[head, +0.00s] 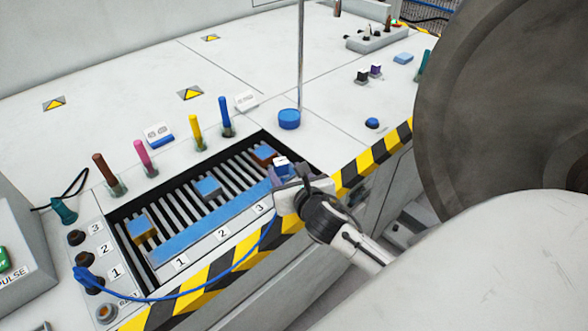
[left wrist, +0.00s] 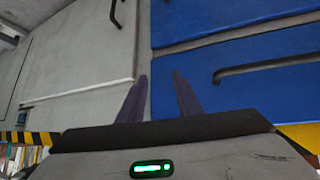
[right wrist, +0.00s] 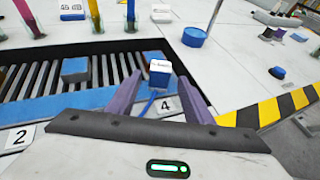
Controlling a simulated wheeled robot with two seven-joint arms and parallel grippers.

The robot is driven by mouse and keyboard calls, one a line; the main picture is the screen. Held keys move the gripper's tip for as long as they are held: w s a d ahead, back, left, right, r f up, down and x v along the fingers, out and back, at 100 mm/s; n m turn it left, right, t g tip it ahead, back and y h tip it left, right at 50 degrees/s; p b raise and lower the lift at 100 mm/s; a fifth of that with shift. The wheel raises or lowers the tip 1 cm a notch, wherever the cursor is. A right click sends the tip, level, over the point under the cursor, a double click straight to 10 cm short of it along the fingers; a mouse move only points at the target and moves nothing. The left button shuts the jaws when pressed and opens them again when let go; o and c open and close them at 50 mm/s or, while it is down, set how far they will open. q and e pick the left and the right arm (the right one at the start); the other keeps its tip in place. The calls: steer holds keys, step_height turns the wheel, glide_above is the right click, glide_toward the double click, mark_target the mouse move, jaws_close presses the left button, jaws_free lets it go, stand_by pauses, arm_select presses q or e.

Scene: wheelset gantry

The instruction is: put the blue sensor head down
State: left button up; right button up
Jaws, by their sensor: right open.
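The blue sensor head (right wrist: 158,68), a small block with white and blue faces, is at the near edge of the slatted tray (right wrist: 105,78), by the label 4. It also shows in the head view (head: 281,162). My right gripper (right wrist: 152,84) is open, with its purple fingers apart on either side of the block; I cannot tell whether they touch it. A blue cable (head: 225,281) runs from near the right gripper to the numbered panel at the left. My left gripper (left wrist: 160,82) is open and empty, facing grey and blue panels.
Blue blocks (head: 207,188) sit on the tray's slats. Coloured pens in holders (head: 196,133) and a blue round base with a pole (head: 289,119) stand behind it. A large dark wheel (head: 500,100) fills the right side. The back of the white table is mostly clear.

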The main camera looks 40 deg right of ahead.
steer(key=v, duration=0.7)
stand_by(0.3)
steer(key=shift+s+f+m+g, duration=0.3)
steer(key=shift+s+m, duration=0.05)
steer(key=shift+m, duration=0.45)
steer(key=s+a+f+m+g+y, duration=0.25)
steer(key=s+a+m+g, duration=0.2)
steer(key=s+m, duration=0.85)
steer(key=s+a+f+m+g+y, duration=0.3)
steer(key=s+a+m, duration=0.4)
steer(key=m, duration=0.9)
steer(key=w+a+f+t, duration=0.1)
steer(key=f+t, duration=0.1)
steer(key=f, duration=0.4)
steer(key=w+a+f+t+y, duration=0.1)
steer(key=w+a+f+t, duration=0.1)
steer(key=f, duration=0.4)
steer(key=shift+a+f, duration=0.35)
